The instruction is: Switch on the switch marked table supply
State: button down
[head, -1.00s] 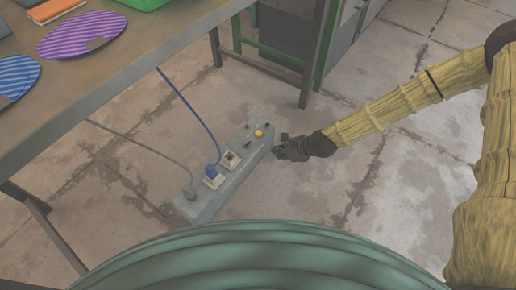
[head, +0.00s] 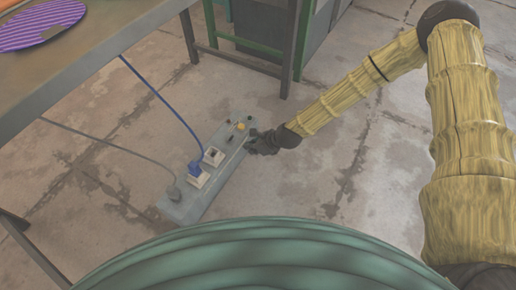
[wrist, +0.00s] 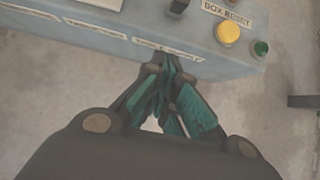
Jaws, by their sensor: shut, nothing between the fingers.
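A grey-blue supply box (head: 185,207) lies on the floor, and its near side and top edge show in the wrist view (wrist: 235,68). A black switch (wrist: 178,5) is cut off by the top of the wrist view, left of a yellow button (wrist: 228,34) labelled "BOX RESET". The label strip (wrist: 168,48) below the black switch is too blurred to read surely. My gripper (wrist: 168,64) is shut and empty, its fingertips at the box's side below that strip. I cannot tell whether they touch. In the head view my gripper (head: 252,143) is at the box's right side.
A small green button or lamp (wrist: 260,48) sits right of the yellow button. A blue plug (head: 195,167) and a grey plug (head: 174,192) with cables are in the box. A table (head: 85,65) stands at the left.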

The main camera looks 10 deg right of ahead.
aim_at(231, 138)
jog(key=shift+w+a+f+b, duration=0.25)
jog(key=shift+w+a+b, duration=0.55)
jog(key=shift+a, duration=0.4)
jog(key=shift+w+a+r+b, duration=0.3)
jog(key=shift+w+a+r, duration=0.25)
jog(key=shift+a, duration=0.15)
jog(key=shift+r+p, duration=0.1)
jog(key=shift+p, duration=0.25)
jog(key=shift+r+p, duration=0.15)
jog(key=shift+p, duration=0.2)
